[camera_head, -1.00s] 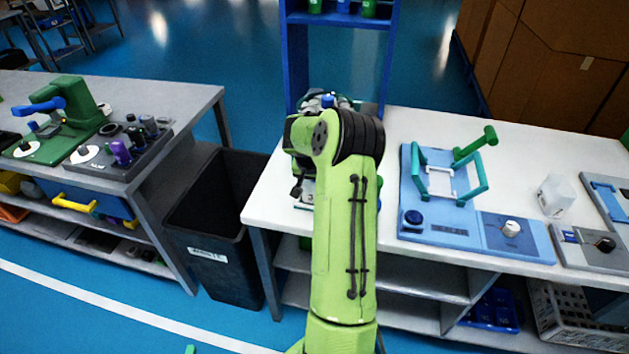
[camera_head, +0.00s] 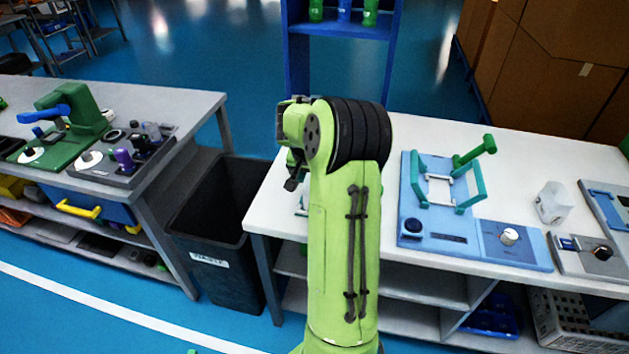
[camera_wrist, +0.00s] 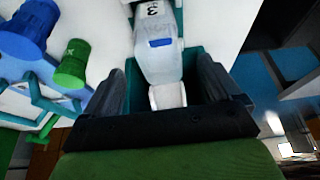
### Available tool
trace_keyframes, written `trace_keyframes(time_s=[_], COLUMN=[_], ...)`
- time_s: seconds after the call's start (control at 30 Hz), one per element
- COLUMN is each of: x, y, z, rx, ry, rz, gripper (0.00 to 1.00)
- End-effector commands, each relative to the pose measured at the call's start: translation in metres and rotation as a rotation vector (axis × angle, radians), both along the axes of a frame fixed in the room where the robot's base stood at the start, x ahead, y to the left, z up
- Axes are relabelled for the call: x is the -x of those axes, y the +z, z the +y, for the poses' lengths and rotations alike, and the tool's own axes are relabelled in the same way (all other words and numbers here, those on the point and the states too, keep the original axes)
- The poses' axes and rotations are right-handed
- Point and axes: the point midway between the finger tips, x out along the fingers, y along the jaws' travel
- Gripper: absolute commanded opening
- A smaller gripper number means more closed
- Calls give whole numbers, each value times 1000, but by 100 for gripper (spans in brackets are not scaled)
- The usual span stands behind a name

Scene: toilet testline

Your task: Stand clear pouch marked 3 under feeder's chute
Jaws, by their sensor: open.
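A clear, whitish pouch marked 3 (camera_wrist: 158,22) shows at the top centre of the wrist view, with a blue patch on its front. My gripper (camera_wrist: 160,65) is open, its dark fingers to the left and right of the pouch's lower part. I cannot tell whether either finger touches it. A teal-walled part with a small white piece (camera_wrist: 167,96) lies between and behind the fingers; I cannot tell whether it belongs to the feeder. In the head view my arm hides the gripper and the pouch. The feeder's chute cannot be made out for certain.
A blue fixture (camera_head: 440,195) with teal handles stands on the white table (camera_head: 530,150), beside a clear block-like container (camera_head: 553,202). A dark bin (camera_head: 215,240) fills the gap to the left table. Blue (camera_wrist: 22,30) and green (camera_wrist: 72,65) cylinders show left in the wrist view.

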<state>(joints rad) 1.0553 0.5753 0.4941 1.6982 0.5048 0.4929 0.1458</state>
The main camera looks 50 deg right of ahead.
Motion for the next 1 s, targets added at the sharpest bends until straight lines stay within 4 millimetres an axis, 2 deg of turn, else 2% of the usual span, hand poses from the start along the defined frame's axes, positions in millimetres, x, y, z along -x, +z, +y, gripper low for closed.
trace_keyframes(time_s=[0.03,0.1,0.33,0.37,0.43,0.47,0.57,0.6,0.67,0.7,0.77,0.8,0.9,1.0], x=[1,3,4,2,-5,-8,-11,-6,7,21,45,65,111,144], y=[11,19,26,29,45,55,94,108,126,136,146,149,147,138], z=[3,6,12,16,38,52,122,152,196,225,266,290,336,360], rx=[3,1,1,4,22,35,76,90,106,114,119,117,96,72], ry=[0,-1,4,16,81,121,302,380,494,572,695,777,967,1099], rz=[-1,0,1,3,8,13,29,33,33,29,14,0,-40,-72], gripper=[91,91,91,91,91,91,91,91,91,91,91,91,91,91])
